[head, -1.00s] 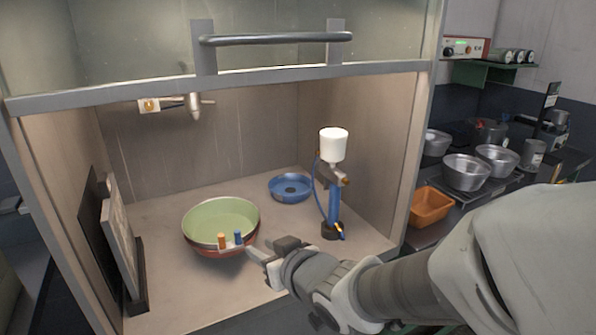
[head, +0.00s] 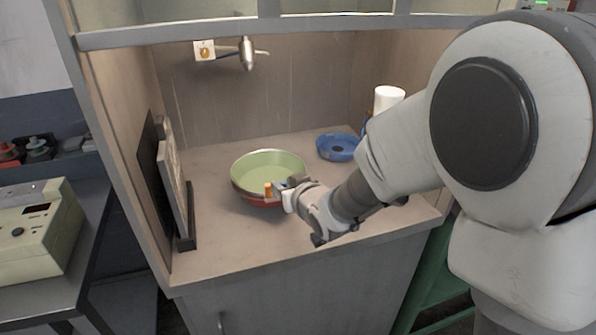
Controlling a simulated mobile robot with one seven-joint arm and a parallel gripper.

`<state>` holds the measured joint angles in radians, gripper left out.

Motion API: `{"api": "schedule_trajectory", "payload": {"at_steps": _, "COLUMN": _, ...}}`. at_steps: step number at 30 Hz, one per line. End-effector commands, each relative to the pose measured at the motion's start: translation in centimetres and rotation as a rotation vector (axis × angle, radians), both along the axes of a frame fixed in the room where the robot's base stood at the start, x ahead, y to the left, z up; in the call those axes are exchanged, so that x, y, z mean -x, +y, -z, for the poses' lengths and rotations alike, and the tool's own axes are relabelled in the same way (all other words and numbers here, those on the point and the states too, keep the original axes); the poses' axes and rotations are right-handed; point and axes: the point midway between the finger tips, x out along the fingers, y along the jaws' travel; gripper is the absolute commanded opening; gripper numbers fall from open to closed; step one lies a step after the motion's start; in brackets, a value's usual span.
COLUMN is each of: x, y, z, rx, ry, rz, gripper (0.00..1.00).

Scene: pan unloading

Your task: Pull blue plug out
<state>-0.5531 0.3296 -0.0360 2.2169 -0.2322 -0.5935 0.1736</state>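The pan (head: 258,165), green inside and red-orange below, stands on the booth floor in the head view. An orange plug (head: 268,189) sticks up at its near rim. Just right of it a small bit of the blue plug (head: 282,185) shows; the rest is hidden by my gripper. My gripper (head: 286,193) is at the pan's near right rim, at the blue plug. Its fingers are too small and covered to tell whether they are shut on the plug.
A blue round dish (head: 338,147) lies behind the pan to the right. A white cup (head: 388,97) stands behind my arm. Dark and light panels (head: 172,180) lean at the left wall. The booth floor in front of the pan is clear.

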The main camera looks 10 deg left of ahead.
Motion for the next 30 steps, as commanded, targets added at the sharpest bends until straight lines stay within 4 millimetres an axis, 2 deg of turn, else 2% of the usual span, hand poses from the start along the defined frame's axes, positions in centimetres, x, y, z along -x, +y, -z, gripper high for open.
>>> {"api": "schedule_trajectory", "payload": {"at_steps": 12, "x": -0.48, "y": 0.34, "z": 0.25, "rx": 0.0, "ry": 0.0, "rz": 0.0, "gripper": 0.33}}
{"api": "schedule_trajectory", "payload": {"at_steps": 18, "x": -0.47, "y": 0.34, "z": 0.24, "rx": 0.0, "ry": 0.0, "rz": 0.0, "gripper": 0.0}}
{"api": "schedule_trajectory", "payload": {"at_steps": 23, "x": -0.46, "y": 0.34, "z": 0.24, "rx": 0.0, "ry": 0.0, "rz": 0.0, "gripper": 0.0}}
{"api": "schedule_trajectory", "payload": {"at_steps": 24, "x": -0.46, "y": 0.34, "z": 0.24, "rx": 0.0, "ry": 0.0, "rz": 0.0, "gripper": 0.12}}
{"api": "schedule_trajectory", "payload": {"at_steps": 26, "x": -0.46, "y": 0.34, "z": 0.24, "rx": 0.0, "ry": 0.0, "rz": 0.0, "gripper": 0.01}}
{"api": "schedule_trajectory", "payload": {"at_steps": 30, "x": -0.46, "y": 0.34, "z": 0.23, "rx": 0.0, "ry": 0.0, "rz": 0.0, "gripper": 0.0}}
